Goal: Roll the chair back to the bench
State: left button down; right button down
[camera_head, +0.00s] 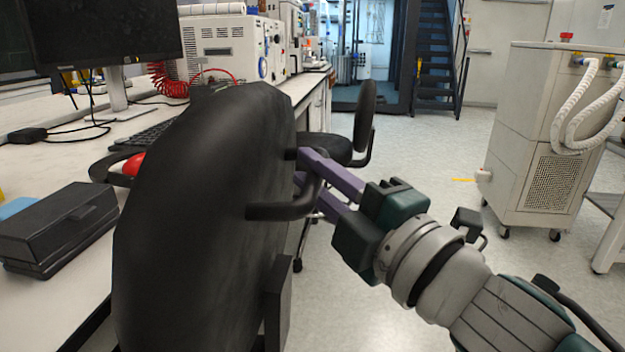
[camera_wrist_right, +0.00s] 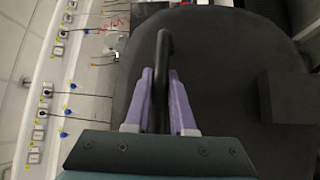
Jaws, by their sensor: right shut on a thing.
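The black chair's backrest (camera_head: 200,200) fills the left middle of the head view, close to the camera, and overlaps the bench in the picture. A dark bar handle (camera_head: 280,211) stands out from its back. My right gripper (camera_head: 306,168) has its purple fingers shut on this handle. In the right wrist view the handle (camera_wrist_right: 163,45) runs between the fingers, with the dark backrest (camera_wrist_right: 215,60) behind. The white-topped bench (camera_head: 50,162) runs along the left. The chair's seat and wheels are hidden. My left gripper is out of view.
A second black chair (camera_head: 335,146) stands farther along the bench. A monitor (camera_head: 105,35), a black case (camera_head: 60,226) and a white instrument (camera_head: 222,48) are on the bench. A wheeled beige cabinet (camera_head: 545,140) stands at right. The floor between is clear.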

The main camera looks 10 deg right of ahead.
jog(key=shift+w+a, duration=0.1)
jog(key=shift+a, duration=0.25)
jog(key=c, duration=0.8)
grip_release()
jog(key=shift+o, duration=0.2)
jog(key=shift+s+d+f, duration=0.1)
jog(key=shift+s+d, duration=0.05)
jog(key=shift+s, duration=0.15)
jog(key=v, duration=0.9)
jog(key=shift+s+p, duration=0.15)
jog(key=shift+p, duration=0.15)
